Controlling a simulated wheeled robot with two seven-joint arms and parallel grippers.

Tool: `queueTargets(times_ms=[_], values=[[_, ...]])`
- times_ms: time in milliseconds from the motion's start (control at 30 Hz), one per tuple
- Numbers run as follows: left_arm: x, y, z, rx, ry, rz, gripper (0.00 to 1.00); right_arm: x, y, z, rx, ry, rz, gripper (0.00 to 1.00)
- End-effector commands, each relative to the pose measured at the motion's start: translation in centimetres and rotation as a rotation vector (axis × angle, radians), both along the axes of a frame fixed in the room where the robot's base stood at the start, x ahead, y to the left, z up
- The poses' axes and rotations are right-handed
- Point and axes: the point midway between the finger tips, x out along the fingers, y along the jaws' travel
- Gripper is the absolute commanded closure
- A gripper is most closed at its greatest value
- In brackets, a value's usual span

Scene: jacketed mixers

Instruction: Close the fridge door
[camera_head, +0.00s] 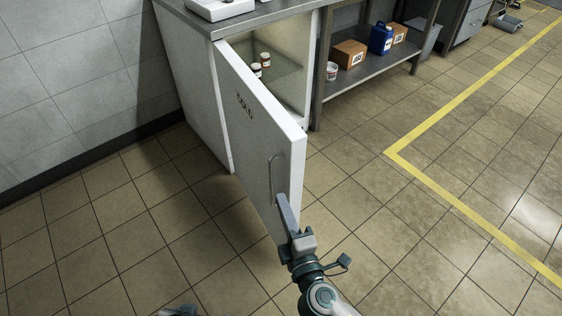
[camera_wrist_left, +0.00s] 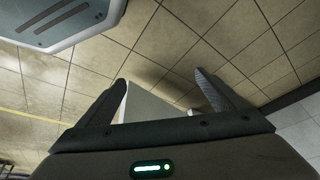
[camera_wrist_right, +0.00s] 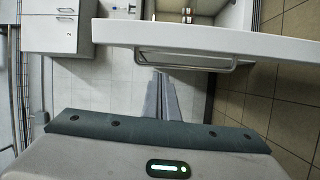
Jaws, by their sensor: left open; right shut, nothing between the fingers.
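The white fridge (camera_head: 188,85) stands at the upper centre of the head view, under a counter. Its door (camera_head: 250,125), marked COLD, stands wide open toward me. The door's bar handle (camera_head: 272,180) is on its outer face; it also shows in the right wrist view (camera_wrist_right: 190,64). My right gripper (camera_head: 281,198) is shut and empty, its fingers beside the door's outer face near the handle's lower end. I cannot tell whether they touch. My left gripper (camera_wrist_left: 161,79) is open and empty; a pale block shows beyond its fingers, and I cannot tell what it is.
Small jars (camera_head: 265,60) stand on the shelf inside the fridge. A shelf rack (camera_head: 345,77) with boxes (camera_head: 349,54) and a blue jug (camera_head: 381,39) is to the right. A yellow floor line (camera_head: 435,184) runs across clear tiles. A wall (camera_head: 70,85) bounds the left.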

Motion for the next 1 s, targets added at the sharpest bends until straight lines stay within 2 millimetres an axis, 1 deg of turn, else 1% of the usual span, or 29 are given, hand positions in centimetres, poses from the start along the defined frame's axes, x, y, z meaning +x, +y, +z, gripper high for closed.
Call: queueTargets(times_ms=[33, 100, 200, 533, 667, 867, 1000], values=[[-1.6, 0.5, 0.2, 0.012, 0.051, 0.003, 0.11, -0.2, -0.5, 0.3, -0.031, 0.002, -0.019, 1.0], [-3.1, 1.1, -0.2, 0.023, 0.1, 0.007, 0.11, -0.4, -1.1, 0.1, -0.06, 0.001, -0.039, 1.0], [-4.2, 1.4, -0.5, 0.031, 0.134, 0.01, 0.11, -0.5, -1.4, -0.2, -0.081, 0.0, -0.051, 1.0], [-4.2, 1.4, -0.7, 0.031, 0.135, 0.01, 0.11, -0.5, -1.4, -0.3, -0.08, -0.001, -0.052, 1.0], [-4.2, 1.4, -0.8, 0.032, 0.136, 0.01, 0.11, -0.1, -1.3, -0.3, -0.081, -0.001, -0.052, 1.0], [-4.1, 1.4, -1.3, 0.031, 0.136, 0.009, 0.11, 1.5, -1.0, -0.2, -0.081, -0.002, -0.051, 1.0], [-4.0, 1.4, -2.0, 0.031, 0.138, 0.009, 0.11, 3.3, -0.6, -0.1, -0.081, -0.002, -0.051, 1.0]])
